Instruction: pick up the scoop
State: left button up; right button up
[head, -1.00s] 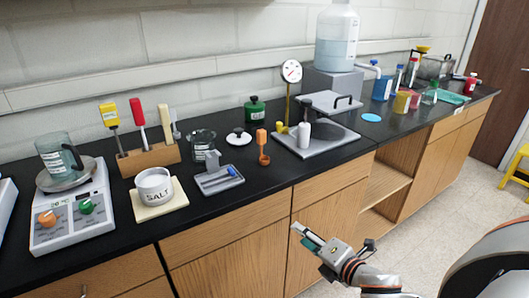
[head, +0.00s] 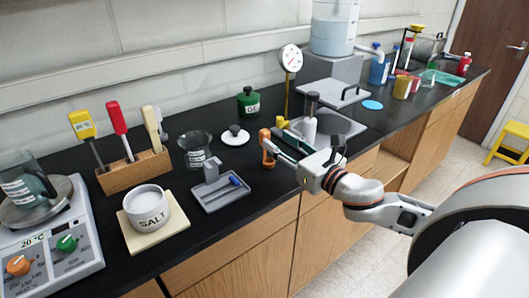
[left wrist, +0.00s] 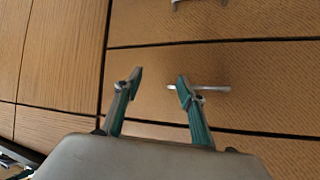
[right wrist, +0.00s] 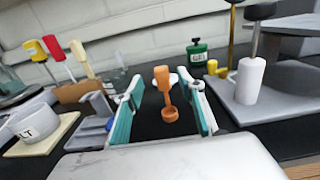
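The orange scoop (head: 266,146) stands upright on the black counter, handle up and small bowl at the bottom. In the right wrist view the scoop (right wrist: 162,78) appears between the two fingers, with its bowl (right wrist: 170,114) low between them. My right gripper (head: 280,144) is open and beside the scoop in the head view, its fingers pointing at it; whether they touch it I cannot tell. My left gripper (left wrist: 155,82) is open and empty, facing wooden drawer fronts with a metal handle (left wrist: 210,88); it is not in the head view.
Left of the scoop are a grey tray (head: 207,205) with a blue item, a white lid (head: 235,138) and a glass beaker (head: 194,150). A SALT bowl (head: 150,207) sits farther left.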

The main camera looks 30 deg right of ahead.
aim_at(267, 134)
jog(key=shift+w, duration=1.05)
jog(key=w, duration=0.4)
jog(key=shift+a+f+p, duration=0.2)
jog(key=shift+p, duration=0.15)
pick_arm(q)
jog(key=shift+w+r, duration=0.3)
jog(key=shift+r, duration=0.25)
jog(key=shift+s+f, duration=0.2)
jog(key=shift+f, duration=0.05)
pick_arm(e)
grip_shut()
